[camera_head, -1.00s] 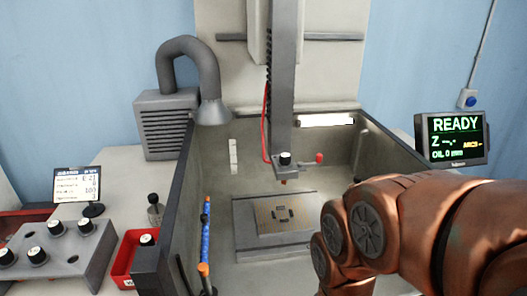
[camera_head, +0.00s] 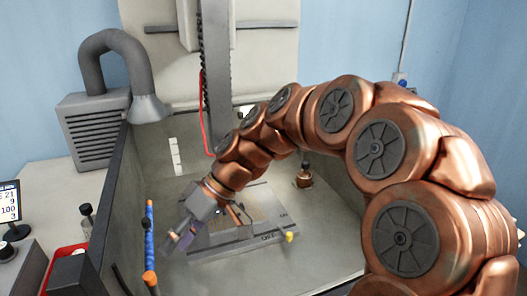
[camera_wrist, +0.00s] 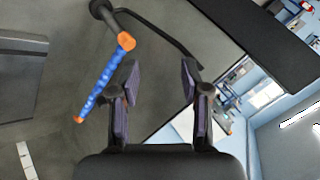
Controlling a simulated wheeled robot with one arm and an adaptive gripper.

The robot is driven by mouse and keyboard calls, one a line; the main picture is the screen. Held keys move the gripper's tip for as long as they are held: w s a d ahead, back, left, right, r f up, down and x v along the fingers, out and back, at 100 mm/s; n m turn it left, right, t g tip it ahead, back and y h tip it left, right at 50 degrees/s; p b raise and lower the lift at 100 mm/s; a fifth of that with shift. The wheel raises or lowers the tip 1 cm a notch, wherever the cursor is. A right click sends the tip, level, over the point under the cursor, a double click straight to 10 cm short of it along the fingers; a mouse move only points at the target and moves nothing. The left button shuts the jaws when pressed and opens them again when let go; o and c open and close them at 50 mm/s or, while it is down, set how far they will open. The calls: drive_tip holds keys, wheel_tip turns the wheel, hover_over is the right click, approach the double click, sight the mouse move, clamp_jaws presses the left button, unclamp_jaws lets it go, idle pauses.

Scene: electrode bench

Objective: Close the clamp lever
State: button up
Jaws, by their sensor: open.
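The clamp lever, which showed earlier with a red knob on the machine head, does not show now; my arm covers that area. The vertical column (camera_head: 216,75) above the head is partly visible. My gripper (camera_head: 180,242) is low in the tank near the left part of the workpiece plate, pointing down and to the left. In the wrist view its two fingers (camera_wrist: 160,72) are apart with nothing between them. No lever shows in the wrist view.
A blue hose with orange ends (camera_head: 150,240) stands left of my gripper and also shows in the wrist view (camera_wrist: 100,85). The plate (camera_head: 225,252) lies on the tank floor. A copper-coloured piece with a black top (camera_head: 304,178) stands behind it. Dark tank walls (camera_head: 105,215) bound the left.

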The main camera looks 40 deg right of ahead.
drive_tip(key=w+d+r+n+t+y+b, duration=0.15)
drive_tip(key=w+d+t+y+b, duration=0.35)
drive_tip(key=w+d, duration=0.95)
drive_tip(key=w+d+t+h, duration=0.1)
drive_tip(key=d+t+h, duration=0.15)
drive_tip(key=d, duration=0.65)
drive_tip(key=w+d+m+t+h+b, duration=0.1)
drive_tip(key=d+t, duration=0.3)
drive_tip(key=d, duration=0.4)
drive_tip(key=w+d+t+h, duration=0.1)
drive_tip(key=d+t, duration=0.2)
drive_tip(key=d, duration=0.6)
drive_tip(key=shift+a+f+p+x, duration=0.15)
drive_tip(key=shift+p+x, duration=0.3)
drive_tip(key=shift+x, duration=1.25)
drive_tip(key=shift+a+f+p+x, duration=0.15)
drive_tip(key=shift+p+x, duration=0.25)
drive_tip(key=shift+x, duration=1.25)
drive_tip(key=shift+s, duration=0.15)
clamp_jaws()
